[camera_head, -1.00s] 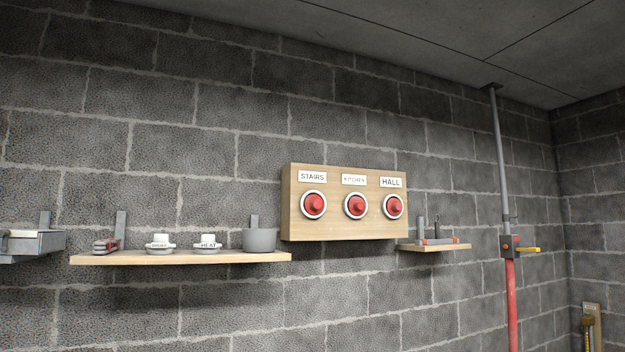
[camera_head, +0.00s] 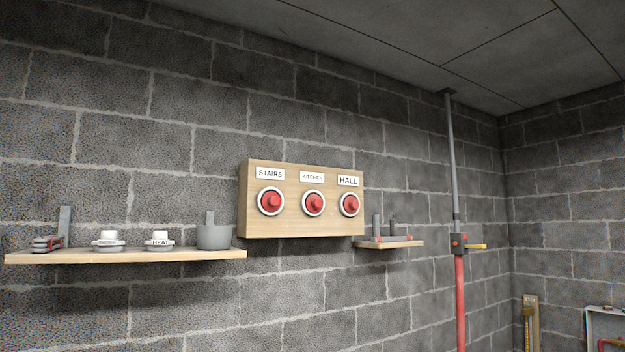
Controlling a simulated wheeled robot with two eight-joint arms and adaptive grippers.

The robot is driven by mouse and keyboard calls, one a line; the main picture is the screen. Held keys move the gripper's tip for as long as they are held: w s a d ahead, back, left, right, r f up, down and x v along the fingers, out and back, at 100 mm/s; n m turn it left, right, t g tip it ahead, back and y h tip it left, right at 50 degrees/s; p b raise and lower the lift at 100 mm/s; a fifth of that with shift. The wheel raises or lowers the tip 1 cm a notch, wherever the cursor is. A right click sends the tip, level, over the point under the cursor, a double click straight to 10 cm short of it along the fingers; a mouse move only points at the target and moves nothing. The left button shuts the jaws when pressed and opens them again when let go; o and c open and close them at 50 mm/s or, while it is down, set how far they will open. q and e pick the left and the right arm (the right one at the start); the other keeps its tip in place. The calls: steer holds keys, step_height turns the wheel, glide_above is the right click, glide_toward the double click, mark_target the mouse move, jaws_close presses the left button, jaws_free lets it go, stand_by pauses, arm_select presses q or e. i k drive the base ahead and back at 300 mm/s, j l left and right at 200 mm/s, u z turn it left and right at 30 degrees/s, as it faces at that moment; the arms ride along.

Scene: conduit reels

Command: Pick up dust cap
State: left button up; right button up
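A wooden board (camera_head: 300,224) on the block wall carries three round red caps in white rings. The left cap (camera_head: 270,201) is under the label STAIRS, the middle cap (camera_head: 313,203) under KITCHEN, and the right cap (camera_head: 349,204) under HALL. These look like dust caps, each seated in its ring. Neither of my grippers shows in this view.
A wooden shelf (camera_head: 120,256) at left holds a red-and-grey tool (camera_head: 47,243), two white fittings (camera_head: 108,241) (camera_head: 159,241) and a grey cup (camera_head: 214,237). A small shelf (camera_head: 388,244) sits right of the board. A red-and-grey pipe (camera_head: 460,290) with a yellow-handled valve (camera_head: 470,245) stands farther right.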

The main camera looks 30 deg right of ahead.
mark_target(350, 204)
steer(key=z, duration=1.25)
steer(key=i+l+u, duration=0.1)
steer(key=u, duration=0.4)
steer(key=i+l+u, duration=0.3)
steer(key=i+l, duration=0.15)
steer(key=l, duration=0.25)
steer(key=i+l+u, duration=0.2)
steer(key=l, duration=0.2)
steer(key=i+l+u, duration=0.15)
steer(key=l, duration=0.25)
